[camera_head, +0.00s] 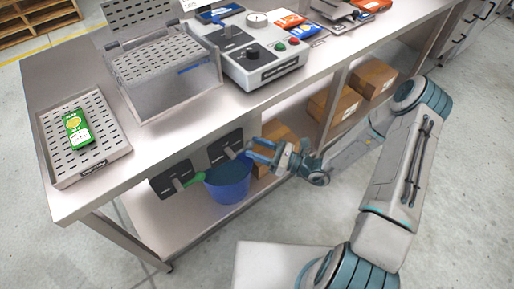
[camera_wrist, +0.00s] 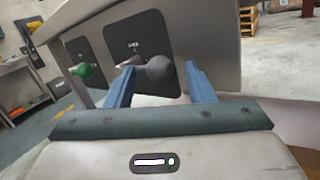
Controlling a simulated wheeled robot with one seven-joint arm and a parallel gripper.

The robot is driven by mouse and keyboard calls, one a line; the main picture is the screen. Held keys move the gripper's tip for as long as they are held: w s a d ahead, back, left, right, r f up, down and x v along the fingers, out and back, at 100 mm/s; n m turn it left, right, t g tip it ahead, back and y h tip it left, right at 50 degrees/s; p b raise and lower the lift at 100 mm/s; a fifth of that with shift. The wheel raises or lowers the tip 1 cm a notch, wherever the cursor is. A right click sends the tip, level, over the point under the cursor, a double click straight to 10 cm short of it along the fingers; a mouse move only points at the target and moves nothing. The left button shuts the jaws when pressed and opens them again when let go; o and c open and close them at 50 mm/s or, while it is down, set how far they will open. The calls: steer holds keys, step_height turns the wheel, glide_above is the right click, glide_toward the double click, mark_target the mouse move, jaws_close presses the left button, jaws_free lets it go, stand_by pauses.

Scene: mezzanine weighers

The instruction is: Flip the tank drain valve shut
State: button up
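Two dark valve plates are fixed under the table's front edge. The right plate (camera_head: 224,146) carries a lever with a dark grey ball knob (camera_wrist: 158,69). The left plate (camera_head: 168,182) carries a lever with a green knob (camera_head: 195,180), also seen in the wrist view (camera_wrist: 84,71). The plate lettering is too small to tell which is the tank drain valve. My gripper (camera_head: 256,151) is open in front of the right plate. In the wrist view its two blue fingers (camera_wrist: 162,88) stand on either side of the grey knob, apparently apart from it.
A blue bucket (camera_head: 228,186) stands on the lower shelf below the valves. Cardboard boxes (camera_head: 374,78) lie on that shelf to the right. The tabletop holds a perforated tray (camera_head: 62,125) with a green packet, a metal tank (camera_head: 165,85) and a control box (camera_head: 262,68).

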steer(key=v, duration=1.3)
steer(key=shift+d+b, duration=0.4)
steer(key=shift+b, duration=0.05)
steer(key=s+d+r+n+g+h+p, duration=0.1)
steer(key=s+r+n+h, duration=0.3)
steer(key=r, duration=0.6)
steer(key=s+d+r+n+g+h+p, duration=0.1)
steer(key=s+d+r+n+h+p, duration=0.2)
steer(key=r+n+h, duration=0.5)
steer(key=s+d+r+n+g+h+p, duration=0.1)
steer(key=s+r+n+h, duration=0.4)
steer(key=r+n, duration=0.5)
step_height(320, 180, up, 2)
steer(key=shift+s+d+h+p, duration=0.3)
steer(key=shift+d+h+p, duration=0.2)
steer(key=shift+h+p, duration=0.45)
steer(key=shift+s+d+r+n+t, duration=0.15)
steer(key=shift+r+n+t, duration=0.2)
steer(key=shift+r, duration=0.2)
steer(key=shift+c, duration=0.3)
